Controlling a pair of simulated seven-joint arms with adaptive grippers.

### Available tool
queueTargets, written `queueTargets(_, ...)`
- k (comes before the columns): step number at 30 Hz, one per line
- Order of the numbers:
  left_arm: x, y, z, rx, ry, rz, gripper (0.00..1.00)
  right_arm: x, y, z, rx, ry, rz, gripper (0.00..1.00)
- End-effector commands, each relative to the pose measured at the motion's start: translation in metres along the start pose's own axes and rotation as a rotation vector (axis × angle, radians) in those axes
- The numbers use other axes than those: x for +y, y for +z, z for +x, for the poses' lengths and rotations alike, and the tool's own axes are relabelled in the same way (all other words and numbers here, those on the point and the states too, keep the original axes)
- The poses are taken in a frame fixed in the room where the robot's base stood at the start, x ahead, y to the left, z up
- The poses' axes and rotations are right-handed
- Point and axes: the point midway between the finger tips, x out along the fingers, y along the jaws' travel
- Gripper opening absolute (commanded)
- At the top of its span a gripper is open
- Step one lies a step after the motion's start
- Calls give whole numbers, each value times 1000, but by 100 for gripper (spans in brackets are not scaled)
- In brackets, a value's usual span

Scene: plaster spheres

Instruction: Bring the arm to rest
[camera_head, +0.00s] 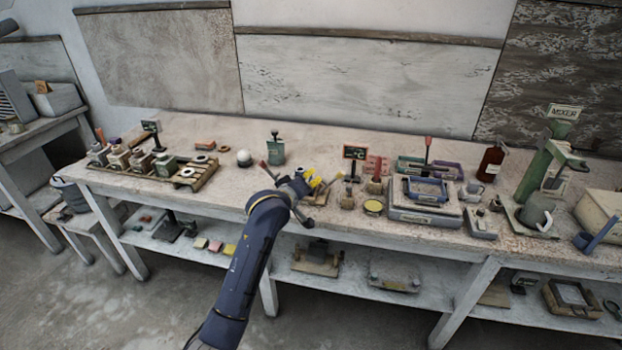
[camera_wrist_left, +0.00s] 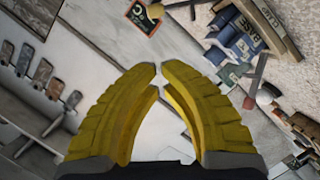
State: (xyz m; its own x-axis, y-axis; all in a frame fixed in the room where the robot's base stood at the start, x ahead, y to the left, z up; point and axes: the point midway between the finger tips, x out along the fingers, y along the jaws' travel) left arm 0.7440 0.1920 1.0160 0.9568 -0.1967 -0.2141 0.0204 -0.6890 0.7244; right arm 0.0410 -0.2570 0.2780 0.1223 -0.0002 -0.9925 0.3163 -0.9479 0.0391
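My left arm (camera_head: 252,248) reaches up from the bottom of the head view to the front edge of the workbench (camera_head: 232,200). My left gripper (camera_head: 321,183) has yellow fingers over the middle of the front edge. In the left wrist view the yellow fingers of the left gripper (camera_wrist_left: 160,72) arch together, with tips almost meeting. I see nothing held between them. The plaster spheres are hard to pick out, but a white ball (camera_head: 244,157) sits on the bench left of the gripper. My right gripper is in neither view.
A wooden rack with pots (camera_head: 183,178) stands at the bench's left. A small black sign (camera_head: 354,153), a yellow-topped disc (camera_head: 374,206) and a blue-framed tray (camera_head: 424,212) are right of the gripper. A green mixer (camera_head: 541,165) stands far right. Open floor (camera_head: 160,310) lies in front.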

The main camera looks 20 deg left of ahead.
Motion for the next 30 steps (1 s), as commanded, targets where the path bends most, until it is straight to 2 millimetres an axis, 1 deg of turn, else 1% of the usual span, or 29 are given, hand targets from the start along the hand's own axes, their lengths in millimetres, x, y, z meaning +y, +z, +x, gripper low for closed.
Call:
queueTargets(2,-1,1,0,0,-1,2,0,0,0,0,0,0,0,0)
queueTargets(5,-8,7,-5,-6,-16,27,0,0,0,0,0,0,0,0)
queueTargets(8,-28,25,-18,-23,-58,99,0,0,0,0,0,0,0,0)
queueTargets(11,-59,52,-41,-54,-124,223,0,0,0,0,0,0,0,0)
queueTargets(12,-73,64,-53,-70,-154,282,0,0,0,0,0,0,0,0)
queueTargets(14,-94,82,-74,-99,-201,376,0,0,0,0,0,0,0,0)
queueTargets(15,-107,93,-88,-120,-231,438,0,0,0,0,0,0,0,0)
queueTargets(17,-126,109,-110,-154,-275,531,0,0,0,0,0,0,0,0)
queueTargets(18,-139,118,-126,-179,-305,595,0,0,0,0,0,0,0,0)
queueTargets(20,-156,132,-150,-219,-346,687,0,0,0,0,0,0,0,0)
queueTargets(21,-166,140,-167,-247,-372,746,0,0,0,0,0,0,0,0)
queueTargets(23,-181,151,-193,-293,-410,836,0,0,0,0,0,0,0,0)
queueTargets(24,-191,158,-210,-324,-434,895,0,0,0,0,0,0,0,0)
queueTargets(26,-204,167,-238,-375,-469,984,0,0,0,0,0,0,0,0)
queueTargets(27,-211,172,-255,-410,-490,1040,0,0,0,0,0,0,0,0)
queueTargets(30,-225,180,-293,-485,-531,1157,0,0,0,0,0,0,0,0)
